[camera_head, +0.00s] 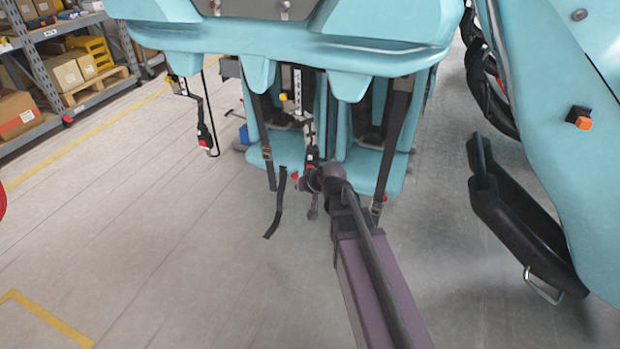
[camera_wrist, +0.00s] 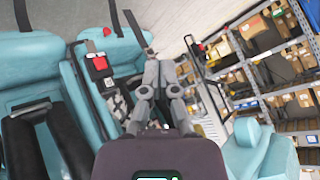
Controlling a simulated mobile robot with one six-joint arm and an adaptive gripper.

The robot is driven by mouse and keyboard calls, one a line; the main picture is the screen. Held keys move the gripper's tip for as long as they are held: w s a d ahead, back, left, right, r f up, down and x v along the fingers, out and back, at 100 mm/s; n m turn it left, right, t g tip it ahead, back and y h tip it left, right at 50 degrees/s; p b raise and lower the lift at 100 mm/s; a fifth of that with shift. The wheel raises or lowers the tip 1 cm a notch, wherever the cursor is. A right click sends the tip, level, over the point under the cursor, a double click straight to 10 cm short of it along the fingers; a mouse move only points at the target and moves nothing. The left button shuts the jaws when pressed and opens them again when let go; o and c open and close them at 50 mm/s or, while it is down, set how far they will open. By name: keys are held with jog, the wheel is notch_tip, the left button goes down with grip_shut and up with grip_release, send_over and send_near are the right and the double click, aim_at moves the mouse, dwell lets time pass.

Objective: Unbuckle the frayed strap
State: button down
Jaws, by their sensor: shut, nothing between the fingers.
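Several dark straps hang at the teal seats. One strap (camera_head: 275,205) at the left seat hangs loose past the seat edge, with a brownish buckle (camera_head: 266,153) higher up. I cannot make out fraying at this size. A red buckle (camera_head: 310,165) on a dark stalk shows between the seats, just beyond my arm's end. In the wrist view a red buckle (camera_wrist: 100,65) sits left of my gripper (camera_wrist: 160,57), apart from it. A dark strap (camera_wrist: 135,28) runs down close to the fingertips; I cannot tell whether they touch. My gripper is shut and empty. My arm hides part of the seats.
The teal seat row (camera_head: 370,165) stands ahead. A teal panel (camera_head: 560,130) and a black seat part with a metal loop (camera_head: 525,230) stand at right. Shelves with boxes (camera_head: 75,72) are at back left. The floor (camera_head: 140,230) at left is clear.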

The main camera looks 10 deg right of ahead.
jog(key=w+d+f+m+t+b, duration=0.2)
jog(key=w+f+t+b, duration=0.6)
jog(key=b, duration=1.4)
jog(key=w+f+m, duration=0.2)
jog(key=w+f, duration=0.3)
jog(key=w, duration=0.1)
jog(key=shift+w+f+m+h+b, duration=0.2)
jog(key=shift+w+m+h+b, duration=0.15)
jog(key=shift+m+h+b, duration=0.05)
jog(key=shift+w+d, duration=0.15)
jog(key=shift+d, duration=0.05)
jog(key=w+d, duration=0.4)
jog(key=w, duration=0.3)
jog(key=shift+w+d, duration=0.15)
jog(key=shift+w+d, duration=0.1)
dwell(0.8)
jog(key=shift+w+d, duration=0.1)
jog(key=shift+w, duration=0.15)
